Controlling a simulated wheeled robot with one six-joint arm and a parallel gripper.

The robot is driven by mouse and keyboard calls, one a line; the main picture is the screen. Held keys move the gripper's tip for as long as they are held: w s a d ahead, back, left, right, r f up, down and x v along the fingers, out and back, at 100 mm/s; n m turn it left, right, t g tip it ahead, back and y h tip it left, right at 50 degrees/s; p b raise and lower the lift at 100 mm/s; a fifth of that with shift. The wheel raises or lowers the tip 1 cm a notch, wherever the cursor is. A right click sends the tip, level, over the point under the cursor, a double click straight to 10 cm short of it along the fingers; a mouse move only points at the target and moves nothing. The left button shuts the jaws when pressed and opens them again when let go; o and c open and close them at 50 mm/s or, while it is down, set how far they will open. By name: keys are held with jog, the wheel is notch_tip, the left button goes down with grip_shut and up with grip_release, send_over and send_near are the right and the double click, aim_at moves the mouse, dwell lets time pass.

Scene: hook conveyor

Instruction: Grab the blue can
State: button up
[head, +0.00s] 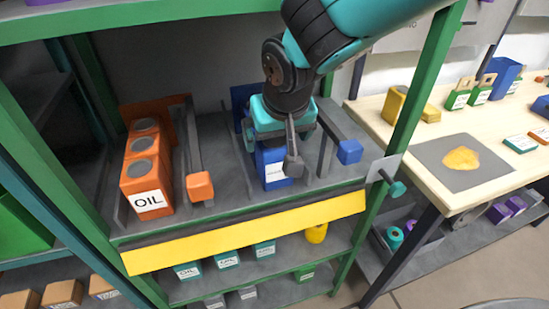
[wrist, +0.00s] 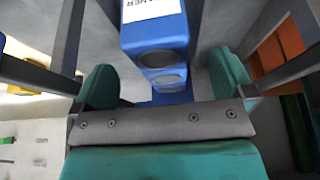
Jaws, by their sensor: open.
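The blue can (head: 272,168) stands at the front of the right lane on the rack's upper shelf. Its white label faces outward, and my gripper hides its upper part in the head view. In the wrist view the blue can (wrist: 155,32) shows with its label cut by the top edge. A second blue top lies directly behind it. My gripper (head: 280,136) is open above the can. In the wrist view its two teal fingers (wrist: 163,82) are spread wide, one to either side of the blue row, with nothing held between them.
Orange OIL cans (head: 148,182) fill the lane to the left. Grey rails with an orange end block (head: 200,187) and a blue end block (head: 349,152) flank the lanes. A green post (head: 425,85) stands to the right, before a wooden table (head: 400,150).

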aim_at(275, 141)
jog(key=shift+w+p+x, duration=0.2)
jog(key=shift+p+x, duration=0.15)
jog(key=shift+x, duration=1.2)
jog(key=shift+w+p+x, duration=0.25)
jog(key=shift+p+x, duration=0.05)
jog(key=shift+x, duration=1.25)
jog(key=shift+r, duration=0.25)
jog(key=c, duration=1.2)
